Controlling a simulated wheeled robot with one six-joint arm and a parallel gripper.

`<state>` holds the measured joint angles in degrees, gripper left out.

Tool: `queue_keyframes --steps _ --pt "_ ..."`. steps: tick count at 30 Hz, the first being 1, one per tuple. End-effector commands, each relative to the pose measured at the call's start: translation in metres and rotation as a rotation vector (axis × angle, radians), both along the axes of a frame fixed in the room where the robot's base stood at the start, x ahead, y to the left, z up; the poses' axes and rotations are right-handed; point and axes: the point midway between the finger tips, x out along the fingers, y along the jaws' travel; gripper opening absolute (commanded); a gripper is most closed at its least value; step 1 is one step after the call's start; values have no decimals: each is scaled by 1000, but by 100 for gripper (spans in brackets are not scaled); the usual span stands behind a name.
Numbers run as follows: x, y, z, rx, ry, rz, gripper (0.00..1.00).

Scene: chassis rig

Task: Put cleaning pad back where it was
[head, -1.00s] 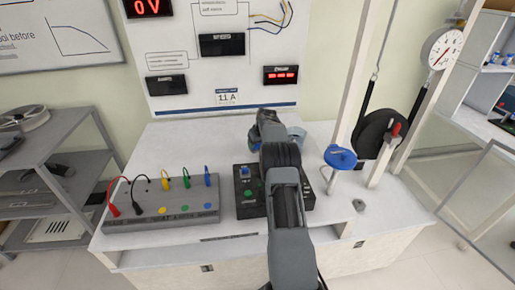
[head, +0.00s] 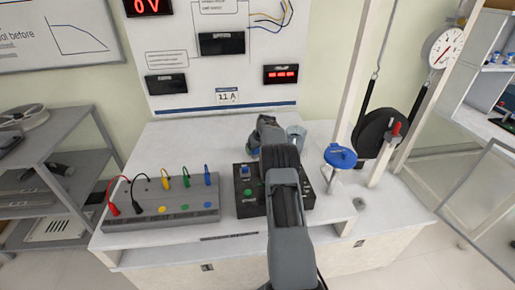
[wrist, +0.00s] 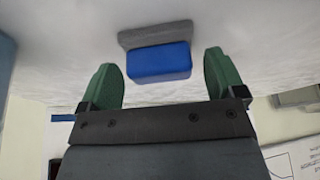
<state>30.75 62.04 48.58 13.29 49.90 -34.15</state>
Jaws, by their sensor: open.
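The cleaning pad, a blue block (wrist: 158,62) with a grey layer (wrist: 155,34) along one side, shows in the wrist view against a white surface. My gripper (wrist: 161,66) is open, with its green fingers on either side of the blue block. Gaps show between the block and both fingers, and nothing is held. In the head view my own arm covers the gripper's fingertips and I cannot make out the pad.
A grey terminal board (head: 160,205) with coloured leads is left on the bench (head: 185,145). A black control box (head: 247,205) is partly behind my arm. A pale cup (head: 297,134) stands behind it; a blue-topped post (head: 341,157) and weight rig (head: 377,133) are right.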

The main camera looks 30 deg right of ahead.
Motion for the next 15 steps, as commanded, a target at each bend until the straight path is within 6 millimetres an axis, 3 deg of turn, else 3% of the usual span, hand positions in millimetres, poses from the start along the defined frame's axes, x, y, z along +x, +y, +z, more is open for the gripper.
queue_keyframes --steps 8,15 --pt "-1 0 8 -1 -1 0 89" --pt "-17 1 47 -1 -3 1 89"
